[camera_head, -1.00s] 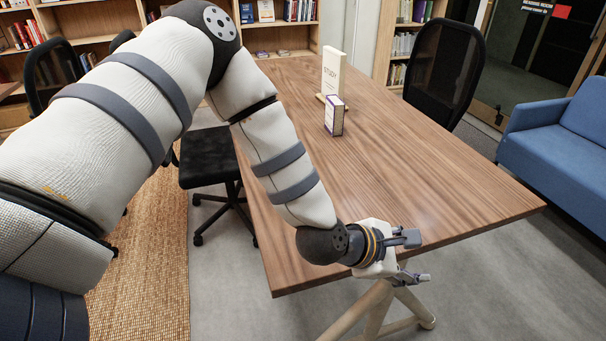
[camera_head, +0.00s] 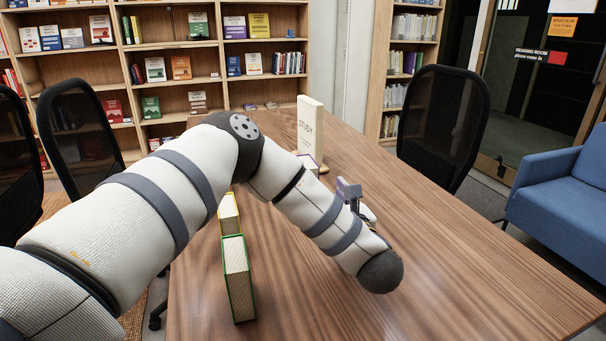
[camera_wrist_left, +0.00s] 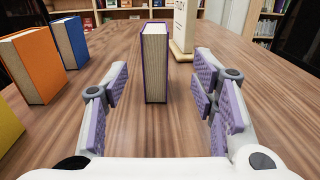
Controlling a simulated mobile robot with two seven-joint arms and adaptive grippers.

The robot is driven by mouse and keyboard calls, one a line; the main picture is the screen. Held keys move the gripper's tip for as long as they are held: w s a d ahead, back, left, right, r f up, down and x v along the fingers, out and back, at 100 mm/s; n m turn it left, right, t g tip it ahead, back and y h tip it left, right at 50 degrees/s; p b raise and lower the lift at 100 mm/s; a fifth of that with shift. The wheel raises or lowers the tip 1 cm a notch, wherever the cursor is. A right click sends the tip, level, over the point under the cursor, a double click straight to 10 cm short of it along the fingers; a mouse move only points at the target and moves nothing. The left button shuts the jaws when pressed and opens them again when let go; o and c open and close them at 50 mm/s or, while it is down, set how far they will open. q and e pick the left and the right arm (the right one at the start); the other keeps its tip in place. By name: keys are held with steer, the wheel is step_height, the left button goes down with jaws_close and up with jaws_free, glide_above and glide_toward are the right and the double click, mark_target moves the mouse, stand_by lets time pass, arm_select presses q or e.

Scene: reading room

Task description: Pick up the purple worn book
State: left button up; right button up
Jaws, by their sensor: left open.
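The purple worn book (camera_wrist_left: 155,62) stands upright on the table in the left wrist view, its pale page edges facing me between purple covers. In the head view only a small part of the book (camera_head: 309,162) shows behind my left arm. My left gripper (camera_wrist_left: 161,80) is open, with purple-grey finger pads on either side of the book's line. The book stands centred between the fingers, at or just past the fingertips; no contact shows. The gripper also shows partly in the head view (camera_head: 349,190). My right gripper is in no view.
A cream STUDY sign (camera_head: 310,130) stands just behind the book, to its right in the wrist view. Orange (camera_wrist_left: 35,65) and blue (camera_wrist_left: 70,42) books stand left. The table's right side is clear.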

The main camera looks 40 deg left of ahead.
mark_target(309, 163)
arm_select(q)
steer(key=x, duration=1.1)
steer(key=shift+s+a+r, duration=0.1)
steer(key=shift+s+a, duration=0.05)
steer(key=shift+a, duration=0.25)
jaws_close()
